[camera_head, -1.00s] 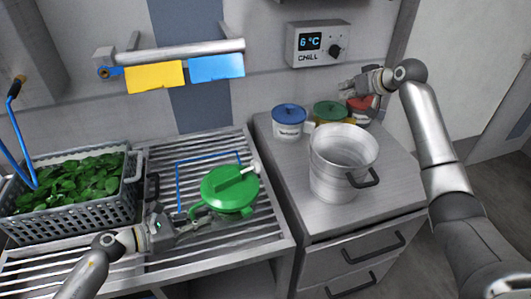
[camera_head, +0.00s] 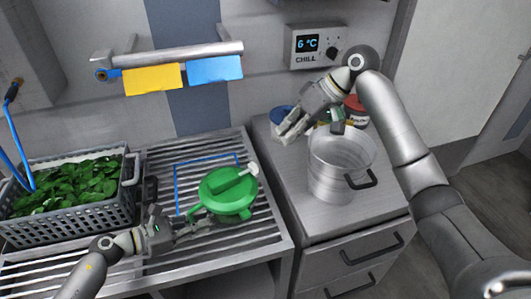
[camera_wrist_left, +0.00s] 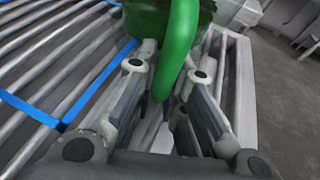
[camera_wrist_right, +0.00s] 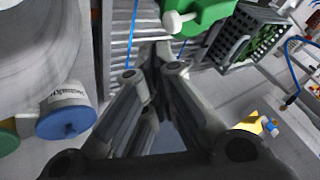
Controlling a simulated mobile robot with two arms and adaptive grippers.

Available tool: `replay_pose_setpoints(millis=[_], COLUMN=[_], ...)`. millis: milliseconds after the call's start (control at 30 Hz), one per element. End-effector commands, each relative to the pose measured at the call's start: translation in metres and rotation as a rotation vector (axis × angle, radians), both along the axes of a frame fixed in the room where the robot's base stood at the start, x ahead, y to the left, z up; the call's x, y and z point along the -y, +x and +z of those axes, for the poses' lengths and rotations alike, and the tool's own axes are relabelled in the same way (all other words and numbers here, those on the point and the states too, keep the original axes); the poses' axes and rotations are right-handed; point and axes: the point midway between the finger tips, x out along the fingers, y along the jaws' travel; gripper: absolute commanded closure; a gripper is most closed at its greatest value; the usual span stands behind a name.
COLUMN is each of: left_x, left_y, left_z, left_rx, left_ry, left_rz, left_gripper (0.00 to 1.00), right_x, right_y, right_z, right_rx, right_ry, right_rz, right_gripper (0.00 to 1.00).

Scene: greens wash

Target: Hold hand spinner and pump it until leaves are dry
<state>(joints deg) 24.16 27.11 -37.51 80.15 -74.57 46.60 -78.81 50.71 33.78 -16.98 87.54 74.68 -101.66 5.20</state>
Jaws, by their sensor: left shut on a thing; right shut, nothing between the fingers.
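The green hand spinner (camera_head: 226,205) stands on the slatted rack, partly inside a blue outlined square. On its lid is a green crank or pump lever with a white knob (camera_head: 253,168). My left gripper (camera_head: 203,227) is shut on the spinner's green side handle (camera_wrist_left: 181,45); the left wrist view shows the handle between the fingers. My right gripper (camera_head: 281,132) is shut and empty, in the air above the side counter, in front of the blue-lidded tub. In the right wrist view the white knob (camera_wrist_right: 176,21) shows beyond the fingertips. Leaves inside the spinner cannot be made out.
A grey basket (camera_head: 72,225) of green leaves stands at the left. A large metal pot (camera_head: 340,170) and lidded tubs, one blue-lidded (camera_wrist_right: 66,120), stand on the right counter. A rail with yellow (camera_head: 154,79) and blue (camera_head: 216,68) cloths hangs above the rack.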

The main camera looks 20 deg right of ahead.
Motion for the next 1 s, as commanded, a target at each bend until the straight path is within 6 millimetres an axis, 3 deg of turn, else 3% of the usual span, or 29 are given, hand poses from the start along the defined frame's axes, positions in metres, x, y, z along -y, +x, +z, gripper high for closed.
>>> replay_pose_setpoints(millis=[167, 600, 1000], left_x=[0.000, 0.000, 0.000], left_y=[0.000, 0.000, 0.000], left_z=[0.000, 0.000, 0.000], left_rx=[0.000, 0.000, 0.000], left_ry=[0.000, 0.000, 0.000], left_rz=[0.000, 0.000, 0.000], left_gripper=[1.00, 1.00, 1.00], right_x=[-0.009, -0.050, -0.056], right_y=[0.003, 0.019, 0.022], right_z=[-0.014, -0.071, -0.080], right_rx=[-0.003, -0.003, 0.000], right_ry=[0.001, 0.001, -0.001], right_rz=[0.001, 0.001, -0.001], right_gripper=[1.00, 1.00, 1.00])
